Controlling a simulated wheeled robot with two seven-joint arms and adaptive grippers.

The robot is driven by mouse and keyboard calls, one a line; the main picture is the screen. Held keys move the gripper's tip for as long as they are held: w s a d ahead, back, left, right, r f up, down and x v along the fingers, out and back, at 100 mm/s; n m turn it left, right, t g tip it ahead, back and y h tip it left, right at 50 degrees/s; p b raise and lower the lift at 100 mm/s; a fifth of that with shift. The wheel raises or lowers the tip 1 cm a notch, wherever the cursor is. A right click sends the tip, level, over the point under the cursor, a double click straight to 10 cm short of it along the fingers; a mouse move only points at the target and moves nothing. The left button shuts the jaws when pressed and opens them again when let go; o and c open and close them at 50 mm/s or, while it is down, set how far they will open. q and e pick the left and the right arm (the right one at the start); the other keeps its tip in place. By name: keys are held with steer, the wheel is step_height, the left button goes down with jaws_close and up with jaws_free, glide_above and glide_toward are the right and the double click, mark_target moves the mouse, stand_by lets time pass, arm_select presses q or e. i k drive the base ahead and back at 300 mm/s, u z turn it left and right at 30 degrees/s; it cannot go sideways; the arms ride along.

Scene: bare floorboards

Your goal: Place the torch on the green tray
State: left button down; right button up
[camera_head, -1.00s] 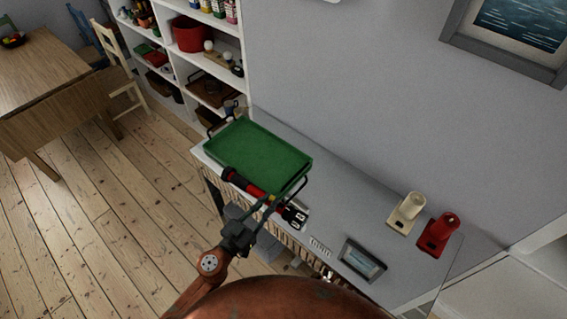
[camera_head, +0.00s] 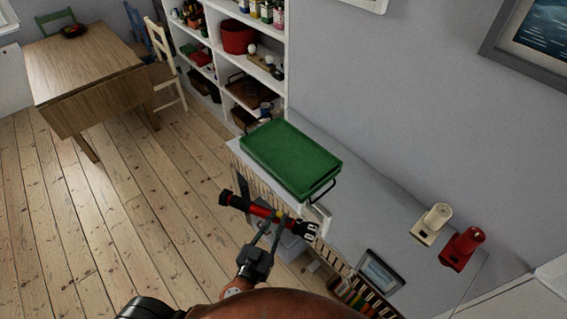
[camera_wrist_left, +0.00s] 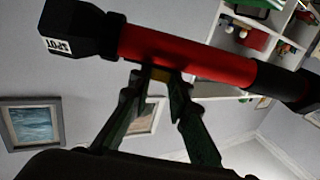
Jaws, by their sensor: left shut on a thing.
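The torch (camera_head: 264,210) is red with black ends. My left gripper (camera_head: 277,221) is shut on its middle and holds it up in the air, in front of the sideboard's front edge in the head view. In the left wrist view the torch (camera_wrist_left: 185,55) lies across the fingertips of the left gripper (camera_wrist_left: 158,76), its wide black head at the left. The green tray (camera_head: 290,156) lies on the far left end of the grey-topped sideboard, with dark wire handles at its ends. It looks empty. The torch is apart from it. My right gripper is out of view.
A cream device (camera_head: 432,223) and a red device (camera_head: 461,248) stand on the right of the sideboard top (camera_head: 365,205). A framed picture (camera_head: 380,271) is near its front edge. White shelves (camera_head: 288,60) stand behind the tray. A wooden table (camera_head: 85,85) is at the left.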

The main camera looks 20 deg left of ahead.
mark_target(280, 161)
steer(key=u, duration=0.45)
steer(key=i, duration=0.9)
steer(key=z, duration=0.05)
